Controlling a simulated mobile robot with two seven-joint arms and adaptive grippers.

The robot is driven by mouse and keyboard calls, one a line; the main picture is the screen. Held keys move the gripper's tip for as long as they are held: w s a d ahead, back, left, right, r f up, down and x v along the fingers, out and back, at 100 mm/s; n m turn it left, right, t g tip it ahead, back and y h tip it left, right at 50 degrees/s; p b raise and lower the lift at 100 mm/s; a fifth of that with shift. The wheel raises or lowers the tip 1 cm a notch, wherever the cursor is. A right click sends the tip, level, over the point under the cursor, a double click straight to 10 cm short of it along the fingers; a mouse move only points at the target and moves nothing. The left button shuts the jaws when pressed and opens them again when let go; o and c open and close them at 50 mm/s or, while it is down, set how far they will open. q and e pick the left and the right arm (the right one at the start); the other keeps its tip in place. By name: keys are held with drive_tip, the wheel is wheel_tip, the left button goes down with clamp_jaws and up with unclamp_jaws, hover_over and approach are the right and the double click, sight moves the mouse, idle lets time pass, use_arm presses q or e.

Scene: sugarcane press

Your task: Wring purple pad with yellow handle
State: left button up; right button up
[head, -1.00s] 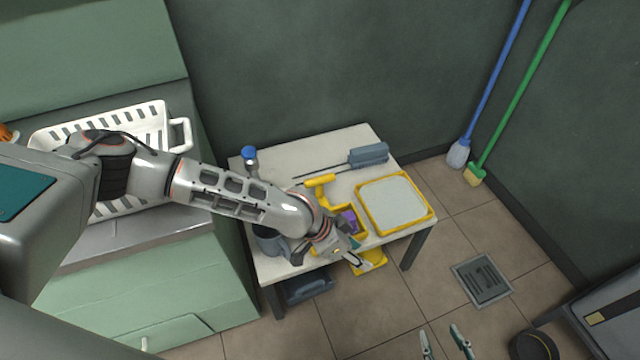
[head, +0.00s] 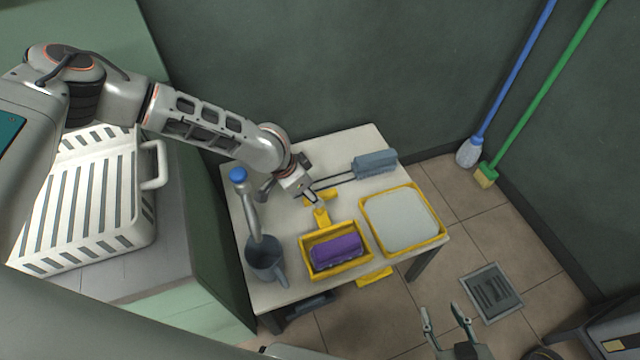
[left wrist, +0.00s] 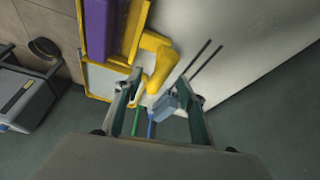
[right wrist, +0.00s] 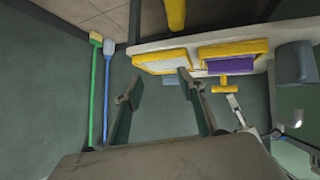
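The purple pad (head: 337,251) lies in the yellow press tray (head: 305,262) on the white table. It also shows in the left wrist view (left wrist: 97,30) and the right wrist view (right wrist: 230,66). The yellow handle (head: 321,216) rises at the tray's back side. My left gripper (head: 312,198) is at the handle's upper end. In the left wrist view, its fingers (left wrist: 160,103) are spread, with the yellow handle (left wrist: 160,66) reaching between or just beyond them; contact cannot be told. My right gripper (head: 448,318) is open and empty, well in front of the table.
A yellow-rimmed tray (head: 365,222) sits right of the press on the table (head: 375,137). A white basket (head: 150,225) is further left. Floor ahead is free.

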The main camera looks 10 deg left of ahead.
sight(323, 213)
use_arm(q)
drive_tip(key=shift+w, duration=0.3)
drive_tip(key=shift+f, duration=0.2)
drive_tip(key=x, duration=0.1)
drive_tip(key=b+x, duration=0.1)
drive_tip(key=x, duration=0.1)
drive_tip(key=shift+s+d+f+b, duration=0.15)
drive_tip(key=shift+f+b, duration=0.2)
drive_tip(key=shift+f, duration=0.05)
drive_tip(key=b+x, duration=0.1)
drive_tip(key=x, duration=0.2)
drive_tip(key=shift+w+d+f, duration=0.1)
drive_tip(key=shift+w+f, duration=0.05)
drive_tip(key=shift+w, duration=0.2)
use_arm(e)
drive_tip(key=shift+w+a+f+y, duration=0.15)
drive_tip(key=shift+w+a+y, duration=0.2)
drive_tip(key=shift+a, duration=0.2)
use_arm(q)
clamp_jaws()
use_arm(e)
drive_tip(key=shift+s+f, duration=0.15)
drive_tip(key=shift+s, duration=0.15)
